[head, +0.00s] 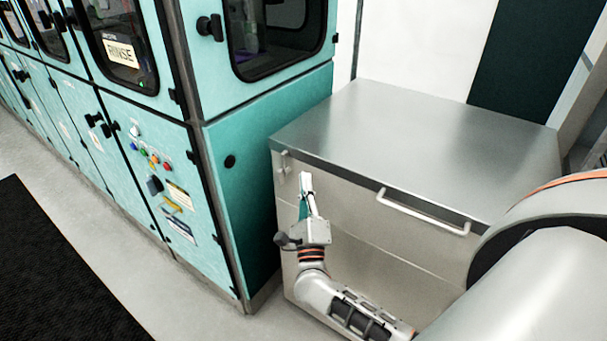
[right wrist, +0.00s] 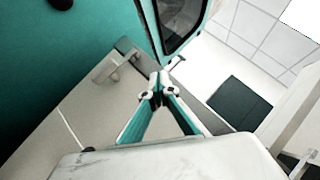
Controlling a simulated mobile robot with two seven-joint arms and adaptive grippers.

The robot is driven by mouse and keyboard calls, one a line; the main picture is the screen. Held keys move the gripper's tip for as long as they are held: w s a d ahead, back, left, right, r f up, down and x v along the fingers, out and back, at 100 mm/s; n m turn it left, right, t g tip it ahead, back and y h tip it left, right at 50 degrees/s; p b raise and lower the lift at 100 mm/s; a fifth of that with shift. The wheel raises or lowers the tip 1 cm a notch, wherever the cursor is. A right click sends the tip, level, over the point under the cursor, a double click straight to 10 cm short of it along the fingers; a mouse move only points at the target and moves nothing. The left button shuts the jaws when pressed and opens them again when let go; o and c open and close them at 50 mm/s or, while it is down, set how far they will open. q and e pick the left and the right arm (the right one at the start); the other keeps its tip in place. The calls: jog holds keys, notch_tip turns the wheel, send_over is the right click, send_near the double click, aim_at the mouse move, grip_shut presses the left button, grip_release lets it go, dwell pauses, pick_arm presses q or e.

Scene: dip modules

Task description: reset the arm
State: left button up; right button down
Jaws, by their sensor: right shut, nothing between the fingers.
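My right gripper (head: 306,187) is in front of the upper left part of a metal cabinet's front face in the head view. Its fingers point up and are shut with nothing between them. In the right wrist view the shut fingertips (right wrist: 158,80) meet in the middle of the picture, with teal finger pads below. My right arm reaches in from the lower right of the head view. My left gripper is not in view.
The cabinet (head: 400,120) has a bare steel top and a white bar handle (head: 424,212). A teal machine (head: 245,170) with windows, knobs and coloured buttons stands to its left. A black mat (head: 50,270) lies on the grey floor at the lower left.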

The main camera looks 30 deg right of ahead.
jog(key=s, duration=0.1)
jog(key=s+a, duration=0.1)
jog(key=s, duration=0.1)
jog(key=s+a, duration=0.1)
jog(key=s, duration=0.1)
jog(key=shift+s+a, duration=0.15)
jog(key=shift+a, duration=0.1)
jog(key=shift+a, duration=0.1)
jog(key=s+a+f+n+g+y, duration=0.1)
jog(key=s+a+f+n+y, duration=0.1)
jog(key=a+f+n+y, duration=0.65)
jog(key=s+a+f+n+g+y, duration=0.1)
jog(key=s+a+f+n+y, duration=0.3)
jog(key=n, duration=1)
jog(key=s+f+n+g+y, duration=0.1)
jog(key=s+f+n+g, duration=0.6)
jog(key=s+f+n, duration=0.3)
notch_tip(320, 180, down, 4)
jog(key=shift+s+n, duration=0.15)
jog(key=shift+n, duration=0.4)
jog(key=shift+a+y, duration=0.1)
jog(key=shift+y, duration=0.15)
